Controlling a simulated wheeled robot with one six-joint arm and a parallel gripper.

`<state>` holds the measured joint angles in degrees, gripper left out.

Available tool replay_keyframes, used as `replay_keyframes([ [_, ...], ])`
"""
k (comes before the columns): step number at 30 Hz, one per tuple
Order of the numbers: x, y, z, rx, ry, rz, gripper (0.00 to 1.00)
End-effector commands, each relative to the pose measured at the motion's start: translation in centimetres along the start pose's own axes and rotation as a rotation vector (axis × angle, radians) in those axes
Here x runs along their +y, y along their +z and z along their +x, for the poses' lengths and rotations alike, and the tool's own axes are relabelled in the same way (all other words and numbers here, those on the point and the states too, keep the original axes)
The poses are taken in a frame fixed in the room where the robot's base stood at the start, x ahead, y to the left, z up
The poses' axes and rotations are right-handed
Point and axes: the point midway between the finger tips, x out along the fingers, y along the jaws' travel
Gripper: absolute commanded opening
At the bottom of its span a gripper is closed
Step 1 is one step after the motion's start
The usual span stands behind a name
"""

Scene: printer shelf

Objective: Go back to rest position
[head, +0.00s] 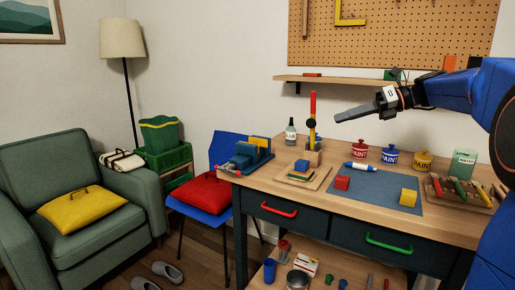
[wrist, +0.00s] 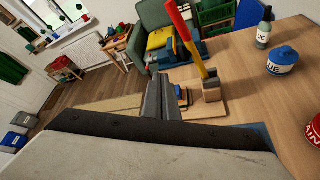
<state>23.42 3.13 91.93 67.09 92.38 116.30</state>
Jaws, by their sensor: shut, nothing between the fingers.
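My gripper (head: 338,119) is shut and empty. In the head view it hangs in the air above the workbench (head: 335,200), pointing left, higher than the paint cans. My blue arm reaches in from the right edge. In the wrist view the closed fingers (wrist: 166,78) show at the middle, with the bench top (wrist: 265,95) beyond and to the right. An upright tool with a red and yellow handle (head: 313,107) stands in a wooden block just left of my gripper in the head view; it also shows close beyond the fingers in the wrist view (wrist: 186,30).
A shelf (head: 350,82) and pegboard (head: 400,35) are on the wall behind my gripper. Paint cans (head: 391,155), a glue bottle (head: 290,132), a blue mat (head: 375,203) with blocks and a tool tray (head: 455,203) occupy the bench. A blue chair (head: 225,152) stands left.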

Motion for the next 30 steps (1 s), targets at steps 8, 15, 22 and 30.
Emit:
replay_keyframes([
  [8, 5.5, -9.5, 4.0, 0.241, -0.11, -0.461, 0.0],
  [15, 8.9, -18.7, 5.3, 0.483, -0.126, -0.89, 0.0],
  [22, 11.1, -27.6, 5.1, 0.734, -0.061, -1.321, 0.0],
  [30, 12.3, -37.7, 3.6, 1.04, 0.124, -1.834, 0.0],
])
